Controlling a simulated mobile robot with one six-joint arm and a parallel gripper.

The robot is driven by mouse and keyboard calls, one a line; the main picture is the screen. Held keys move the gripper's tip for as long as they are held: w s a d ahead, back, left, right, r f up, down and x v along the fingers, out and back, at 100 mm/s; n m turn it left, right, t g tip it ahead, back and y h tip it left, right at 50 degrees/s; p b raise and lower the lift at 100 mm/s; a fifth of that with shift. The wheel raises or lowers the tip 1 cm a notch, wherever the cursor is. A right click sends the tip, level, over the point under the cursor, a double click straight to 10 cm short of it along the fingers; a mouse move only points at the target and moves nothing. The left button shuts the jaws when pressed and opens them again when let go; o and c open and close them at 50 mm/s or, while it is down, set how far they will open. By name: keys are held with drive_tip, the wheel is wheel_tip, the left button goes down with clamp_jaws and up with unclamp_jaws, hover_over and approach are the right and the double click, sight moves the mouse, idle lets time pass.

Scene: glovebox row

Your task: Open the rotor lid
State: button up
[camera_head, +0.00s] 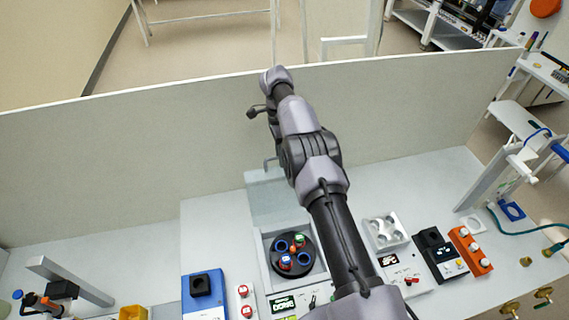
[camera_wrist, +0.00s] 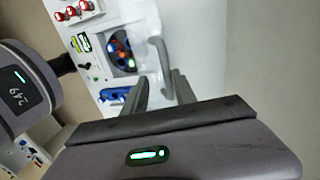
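The rotor (camera_head: 284,251), a black disc with blue-ringed wells and a few capped tubes, sits uncovered in its square housing. It also shows in the wrist view (camera_wrist: 121,52). The clear lid (camera_head: 272,200) stands raised at the back of the housing, with a grey handle (camera_head: 269,163) at its top. In the wrist view the handle (camera_wrist: 160,66) is a curved grey bar. My gripper (camera_wrist: 162,88) has its two dark fingers apart, with the handle's lower end between them in the picture; I cannot tell whether they touch it. My arm mostly hides the gripper in the head view.
A blue device (camera_head: 204,295) stands left of the rotor. A metal well block (camera_head: 386,232), a black device (camera_head: 438,255) and an orange device (camera_head: 470,250) stand to the right. A low wall (camera_head: 130,155) runs behind the bench.

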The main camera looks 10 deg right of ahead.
drive_tip(key=v, duration=0.3)
drive_tip(key=shift+s+r, duration=0.25)
drive_tip(key=s+b, duration=0.1)
drive_tip(key=b, duration=0.2)
drive_tip(key=s+f+b, duration=0.1)
drive_tip(key=b, duration=0.2)
drive_tip(key=shift+s, duration=0.25)
drive_tip(key=s+r+b, duration=0.2)
drive_tip(key=s+b, duration=0.2)
drive_tip(key=s, duration=0.9)
drive_tip(key=shift+s+a, duration=0.15)
drive_tip(key=shift+s, duration=0.15)
